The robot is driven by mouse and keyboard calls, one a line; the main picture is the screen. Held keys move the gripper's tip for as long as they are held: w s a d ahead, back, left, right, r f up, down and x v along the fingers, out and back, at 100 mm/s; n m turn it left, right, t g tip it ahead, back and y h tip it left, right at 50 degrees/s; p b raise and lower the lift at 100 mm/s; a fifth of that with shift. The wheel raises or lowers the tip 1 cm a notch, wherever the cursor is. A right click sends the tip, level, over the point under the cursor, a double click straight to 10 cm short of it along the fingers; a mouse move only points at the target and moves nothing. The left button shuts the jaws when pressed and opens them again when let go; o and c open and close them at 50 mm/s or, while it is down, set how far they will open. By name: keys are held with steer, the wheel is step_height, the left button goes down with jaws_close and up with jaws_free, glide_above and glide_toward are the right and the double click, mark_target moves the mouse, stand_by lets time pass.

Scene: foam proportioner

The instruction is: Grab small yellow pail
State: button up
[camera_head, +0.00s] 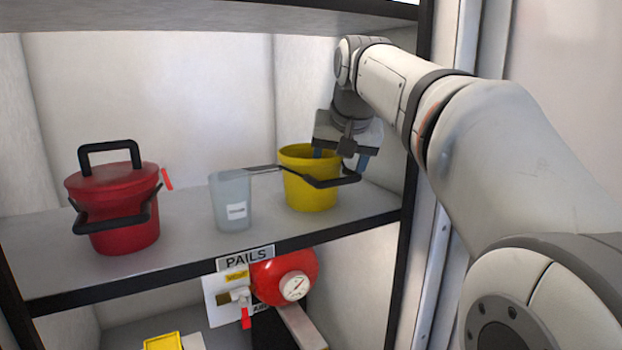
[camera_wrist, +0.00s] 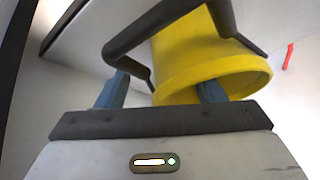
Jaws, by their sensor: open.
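The small yellow pail (camera_head: 311,192) stands upright on the shelf marked PAILS, at its right part, with a black handle (camera_head: 330,182) at its front right. My gripper (camera_head: 341,162) is at the pail's right rim, pointing down, with its fingers apart. One blue finger is at or inside the pail's mouth and the other is outside on the right. In the wrist view the yellow pail (camera_wrist: 205,55) fills the upper right, with one finger overlapping its rim. The black handle (camera_wrist: 135,45) crosses near the other finger. I cannot tell whether either finger touches the pail.
A red lidded pail (camera_head: 115,205) stands further left. A shelf above and a dark upright post (camera_head: 411,150) on the right bound the space.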

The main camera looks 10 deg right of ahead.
steer(key=shift+x, duration=0.85)
steer(key=shift+c, duration=0.2)
jaws_close()
